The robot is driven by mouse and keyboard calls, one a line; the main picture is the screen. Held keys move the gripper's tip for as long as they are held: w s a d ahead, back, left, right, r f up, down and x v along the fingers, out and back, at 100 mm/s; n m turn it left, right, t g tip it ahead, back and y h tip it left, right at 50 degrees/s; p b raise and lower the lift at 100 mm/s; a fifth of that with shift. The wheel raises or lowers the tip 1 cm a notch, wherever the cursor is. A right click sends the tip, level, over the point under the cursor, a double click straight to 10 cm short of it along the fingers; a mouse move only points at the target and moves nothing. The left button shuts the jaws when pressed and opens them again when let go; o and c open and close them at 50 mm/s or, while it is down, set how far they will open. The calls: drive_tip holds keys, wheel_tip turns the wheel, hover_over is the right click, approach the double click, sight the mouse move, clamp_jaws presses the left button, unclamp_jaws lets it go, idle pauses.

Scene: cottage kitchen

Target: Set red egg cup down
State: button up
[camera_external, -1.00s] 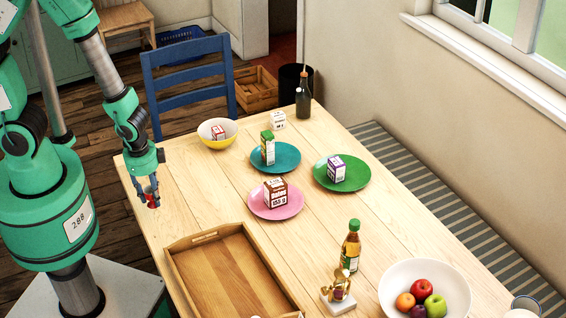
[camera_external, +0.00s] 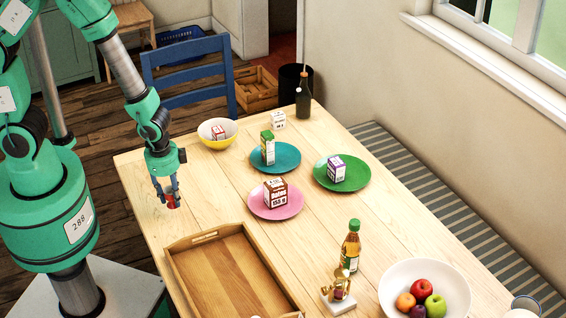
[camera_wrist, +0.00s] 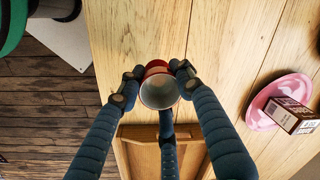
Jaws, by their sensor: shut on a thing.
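The red egg cup (camera_wrist: 158,86) is red outside with a pale grey inside, and its open mouth faces the wrist camera. My gripper (camera_external: 170,202) is shut on it, with blue padded fingers around the cup's rim. In the external view the red egg cup (camera_external: 172,202) is small and partly hidden by the fingers. It is over the left part of the wooden table (camera_external: 205,185), behind the tray. I cannot tell whether its base touches the table.
A wooden tray (camera_external: 180,249) lies in front of my gripper. A pink plate (camera_external: 257,208) with a brown box stands to the right. The table's left edge is close.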

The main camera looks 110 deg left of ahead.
drive_tip(key=w+a, duration=0.1)
drive_tip(key=w, duration=0.2)
drive_tip(key=w+a, duration=0.1)
drive_tip(key=w, duration=0.2)
drive_tip(key=w+a+f+b, duration=0.1)
drive_tip(key=w+a, duration=0.1)
drive_tip(key=shift+w, duration=0.4)
drive_tip(key=shift+f+b, duration=0.7)
drive_tip(key=shift+f, duration=1)
drive_tip(key=shift+f, duration=0.15)
drive_tip(key=o, duration=1.2)
wheel_tip(320, 180, up, 12)
drive_tip(key=d+p, duration=0.1)
drive_tip(key=p, duration=0.2)
drive_tip(key=shift+d, duration=0.15)
drive_tip(key=shift+s, duration=0.1)
